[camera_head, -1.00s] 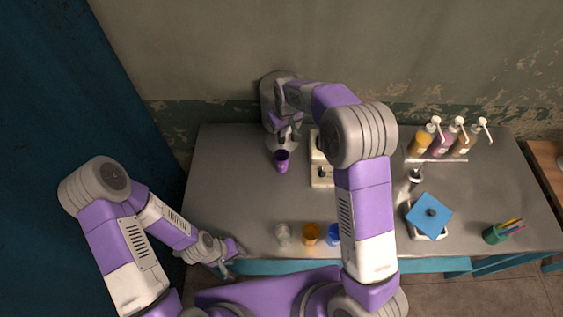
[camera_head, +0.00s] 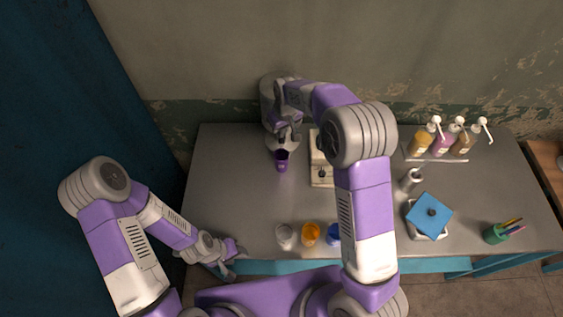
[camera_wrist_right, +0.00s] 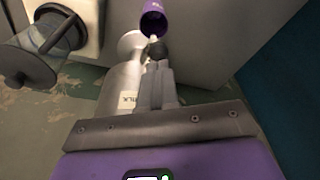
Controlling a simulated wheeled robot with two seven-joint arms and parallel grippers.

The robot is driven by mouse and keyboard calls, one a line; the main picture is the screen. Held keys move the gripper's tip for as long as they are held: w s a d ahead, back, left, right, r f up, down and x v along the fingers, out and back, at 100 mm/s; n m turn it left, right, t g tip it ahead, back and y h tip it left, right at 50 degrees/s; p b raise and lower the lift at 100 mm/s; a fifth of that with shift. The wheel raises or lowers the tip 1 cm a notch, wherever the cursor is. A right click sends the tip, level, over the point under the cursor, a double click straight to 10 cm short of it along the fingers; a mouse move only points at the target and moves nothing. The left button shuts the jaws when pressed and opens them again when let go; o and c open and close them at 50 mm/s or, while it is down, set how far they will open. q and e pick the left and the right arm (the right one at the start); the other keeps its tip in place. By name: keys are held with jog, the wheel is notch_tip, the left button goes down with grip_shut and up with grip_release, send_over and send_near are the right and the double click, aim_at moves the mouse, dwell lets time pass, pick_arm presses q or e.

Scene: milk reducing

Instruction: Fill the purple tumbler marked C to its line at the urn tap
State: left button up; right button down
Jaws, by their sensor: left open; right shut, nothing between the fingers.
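The purple tumbler (camera_head: 281,165) stands upright on the table under the urn's tap in the head view. It also shows at the top of the right wrist view (camera_wrist_right: 153,22), where its mark is too small to read and its line cannot be made out. The grey urn (camera_head: 270,108) stands at the back wall; its side reads "MILK" in the right wrist view (camera_wrist_right: 118,88). My right gripper (camera_wrist_right: 158,66) is shut and empty at the urn's tap (camera_wrist_right: 157,48), seemingly against its dark lever. A pale bit shows between tap and tumbler. My left gripper (camera_head: 233,262) is open and empty at the table's front left edge.
A clear cup (camera_head: 286,236), an orange cup (camera_head: 310,234) and a blue cup (camera_head: 333,235) line the front edge. A cream device (camera_head: 321,172) stands right of the tumbler. Pump bottles (camera_head: 440,146), a blue-lidded container (camera_head: 429,213) and a pen cup (camera_head: 494,235) are right. The table's left is clear.

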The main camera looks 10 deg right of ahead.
aim_at(281, 140)
jog(key=shift+f+b, duration=0.75)
jog(key=shift+f, duration=0.35)
jog(key=shift+s+a+f+b, duration=0.1)
jog(key=shift+s+f+b, duration=0.3)
jog(key=shift+f+b, duration=0.3)
jog(key=shift+w+f, duration=0.2)
jog(key=shift+w, duration=0.1)
jog(key=shift+r, duration=0.1)
